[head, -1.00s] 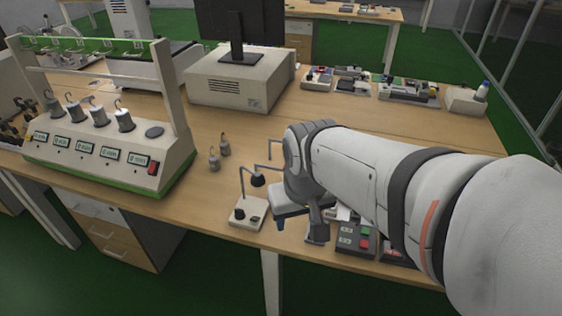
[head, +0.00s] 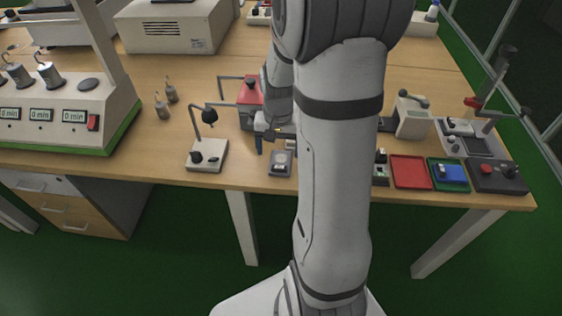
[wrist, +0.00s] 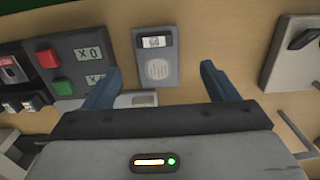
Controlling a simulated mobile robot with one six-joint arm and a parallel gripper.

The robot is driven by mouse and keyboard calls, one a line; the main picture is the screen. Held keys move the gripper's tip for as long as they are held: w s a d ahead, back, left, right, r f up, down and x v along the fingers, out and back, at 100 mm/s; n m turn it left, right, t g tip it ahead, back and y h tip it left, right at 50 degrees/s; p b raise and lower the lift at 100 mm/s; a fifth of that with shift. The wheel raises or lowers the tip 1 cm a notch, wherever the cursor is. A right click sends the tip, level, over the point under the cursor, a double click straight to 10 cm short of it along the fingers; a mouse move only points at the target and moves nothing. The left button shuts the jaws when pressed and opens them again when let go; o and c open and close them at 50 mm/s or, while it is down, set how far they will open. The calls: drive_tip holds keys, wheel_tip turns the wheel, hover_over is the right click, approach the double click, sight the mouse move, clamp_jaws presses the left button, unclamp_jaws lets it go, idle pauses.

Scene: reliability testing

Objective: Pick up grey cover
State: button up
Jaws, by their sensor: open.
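A small grey rectangular piece (wrist: 157,75) with a pale round ribbed disc and a small label window lies on the table. It is the likely grey cover, though I cannot tell for sure. In the head view the grey piece (head: 281,163) lies near the table's front edge. My gripper (wrist: 160,84) is open and empty in the wrist view, its blue-grey fingers on either side of the piece, apart from it. In the head view my gripper (head: 264,140) is just above and behind the piece, partly hidden by my arm.
A dark box (wrist: 77,62) with red and green buttons is left of the piece. A light box (wrist: 290,55) is to the right. A lamp-like stand (head: 208,152) is at the left. A red tray (head: 411,171) is further right. My arm hides the middle.

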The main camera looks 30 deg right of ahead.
sight(281, 163)
drive_tip(key=f, duration=0.5)
drive_tip(key=shift+d, duration=0.3)
drive_tip(key=shift+r, duration=0.1)
drive_tip(key=shift+c, duration=0.6)
drive_tip(key=c, duration=1)
drive_tip(key=shift+o, duration=0.2)
